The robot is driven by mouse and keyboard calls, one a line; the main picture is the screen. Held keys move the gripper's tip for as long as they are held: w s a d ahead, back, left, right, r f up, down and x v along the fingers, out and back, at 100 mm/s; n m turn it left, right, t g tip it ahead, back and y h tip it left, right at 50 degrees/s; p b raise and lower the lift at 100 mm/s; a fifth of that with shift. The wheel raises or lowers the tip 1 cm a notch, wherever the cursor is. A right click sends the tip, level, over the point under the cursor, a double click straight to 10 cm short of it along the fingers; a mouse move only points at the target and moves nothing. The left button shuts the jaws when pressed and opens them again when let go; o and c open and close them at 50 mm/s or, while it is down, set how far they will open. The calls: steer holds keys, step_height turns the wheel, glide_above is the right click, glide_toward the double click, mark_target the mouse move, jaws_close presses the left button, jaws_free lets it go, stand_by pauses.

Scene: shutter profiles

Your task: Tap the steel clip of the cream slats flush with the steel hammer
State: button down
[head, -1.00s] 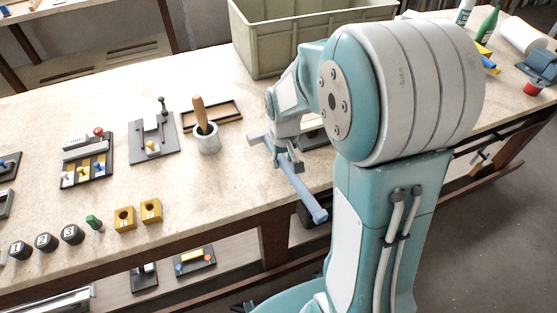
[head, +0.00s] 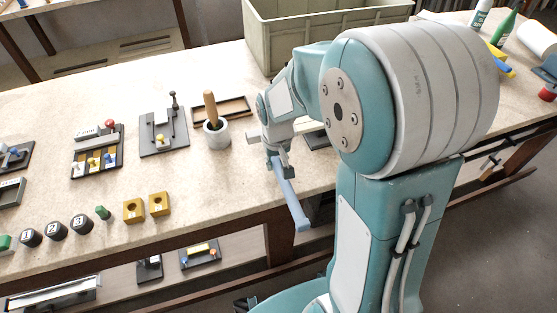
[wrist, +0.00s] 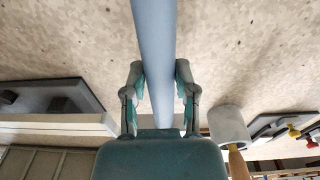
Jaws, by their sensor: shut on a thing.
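My gripper (head: 277,156) is shut on a long pale blue-grey bar, which I take to be the steel hammer (head: 291,200). The bar slants down past the bench's front edge in the head view. In the wrist view my gripper (wrist: 160,85) has a finger on each side of the bar (wrist: 153,35), which runs out of the top. I cannot make out the hammer's head. A dark plate with a pale cream strip (wrist: 50,122), perhaps the cream slats, lies at left in the wrist view. Small blue-grey parts rest on the plate; I cannot tell if one is the steel clip.
A grey cup (head: 216,134) with a wooden-handled tool stands left of my gripper. A shallow brown tray (head: 236,103) lies behind it. A large olive crate (head: 290,40) stands at the back. Yellow blocks (head: 159,204) and dark numbered knobs line the bench's front left.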

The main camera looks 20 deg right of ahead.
steer(key=d, duration=0.4)
steer(key=shift+d, duration=0.3)
steer(key=shift+a+r, duration=0.15)
steer(key=shift+a, duration=1.25)
